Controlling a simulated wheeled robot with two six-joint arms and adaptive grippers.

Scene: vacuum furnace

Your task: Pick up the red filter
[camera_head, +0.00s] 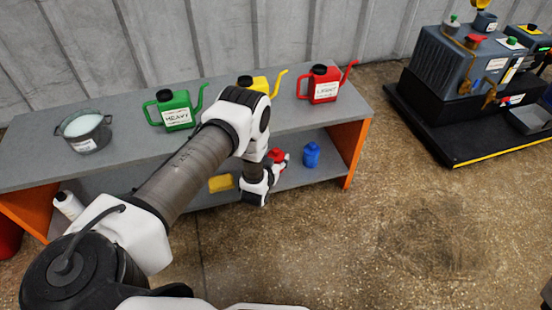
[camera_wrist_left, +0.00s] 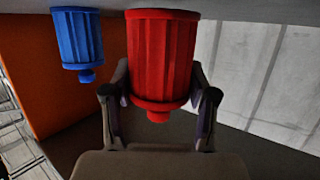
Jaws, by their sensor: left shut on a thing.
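The red filter (camera_head: 276,155) is at the lower shelf, partly hidden by my left arm in the head view. In the left wrist view the red filter (camera_wrist_left: 161,55) is a ribbed cylinder with a narrower end towards my gripper. My left gripper (camera_wrist_left: 159,98) has one finger on each side of it and is shut on it. The filter's far end is at the shelf surface at the top of the wrist view; I cannot tell whether it still touches. My right gripper is not in view.
A blue filter (camera_head: 311,154) stands beside the red one, near the orange end panel (camera_head: 357,152). The bench top (camera_head: 225,103) above holds green (camera_head: 175,111), yellow and red (camera_head: 322,86) cans and a bucket (camera_head: 84,131). A yellow object (camera_head: 220,183) lies on the lower shelf.

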